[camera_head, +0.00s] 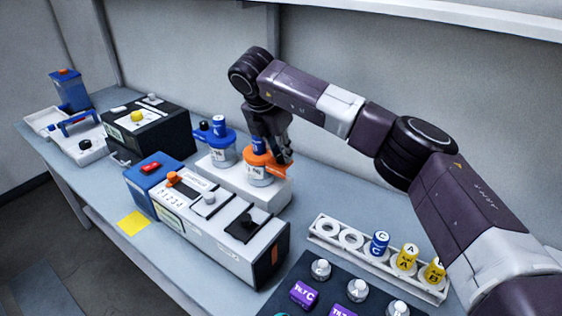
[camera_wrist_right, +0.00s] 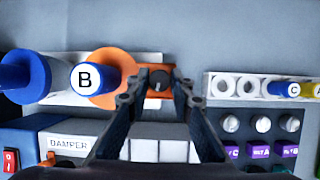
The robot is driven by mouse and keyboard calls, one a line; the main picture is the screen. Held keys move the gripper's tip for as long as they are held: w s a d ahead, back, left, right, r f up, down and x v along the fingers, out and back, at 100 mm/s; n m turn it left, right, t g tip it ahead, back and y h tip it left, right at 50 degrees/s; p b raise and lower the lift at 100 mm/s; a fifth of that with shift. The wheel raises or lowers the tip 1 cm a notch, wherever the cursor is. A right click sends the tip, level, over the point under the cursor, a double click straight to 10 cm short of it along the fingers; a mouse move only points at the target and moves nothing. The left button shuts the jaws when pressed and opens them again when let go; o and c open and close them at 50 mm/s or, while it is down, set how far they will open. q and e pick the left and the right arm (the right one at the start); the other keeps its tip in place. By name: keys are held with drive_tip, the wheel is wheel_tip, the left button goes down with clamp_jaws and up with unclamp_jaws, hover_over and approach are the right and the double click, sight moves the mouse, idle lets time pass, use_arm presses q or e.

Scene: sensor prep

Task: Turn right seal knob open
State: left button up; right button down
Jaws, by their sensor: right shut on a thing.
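The right seal is an orange lid (camera_head: 258,161) on a clear jar (camera_head: 261,180), with a blue cylinder (camera_head: 258,144) standing in its top. In the right wrist view this cylinder (camera_wrist_right: 88,78) is marked B, and the orange lid (camera_wrist_right: 106,99) surrounds it. A dark round knob (camera_wrist_right: 159,80) sits on the lid's orange side arm. My right gripper (camera_head: 284,161) is at the right side of the lid. In the wrist view its fingertips (camera_wrist_right: 160,84) are on either side of the knob, and it is shut on it. My left gripper is in neither view.
A blue-lidded jar (camera_head: 220,147) stands just left on the same white stand (camera_head: 233,183). A white and blue device (camera_head: 208,213) with switches is in front. A white rack (camera_head: 327,243) with several coloured cylinders is at right. Bare bench lies behind the rack.

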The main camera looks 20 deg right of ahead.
drive_tip(key=m+g+b, duration=0.1)
drive_tip(key=m, duration=0.2)
drive_tip(key=shift+w+a+r+m+h, duration=0.1)
drive_tip(key=shift+m+h, duration=0.2)
drive_tip(key=shift+h, duration=0.1)
drive_tip(key=shift+m+g+p, duration=0.4)
drive_tip(key=shift+m+g, duration=0.1)
drive_tip(key=shift+m, duration=0.9)
drive_tip(key=shift+w, duration=0.1)
drive_tip(key=c, duration=1.7)
unclamp_jaws()
drive_tip(key=shift+v, duration=3.7)
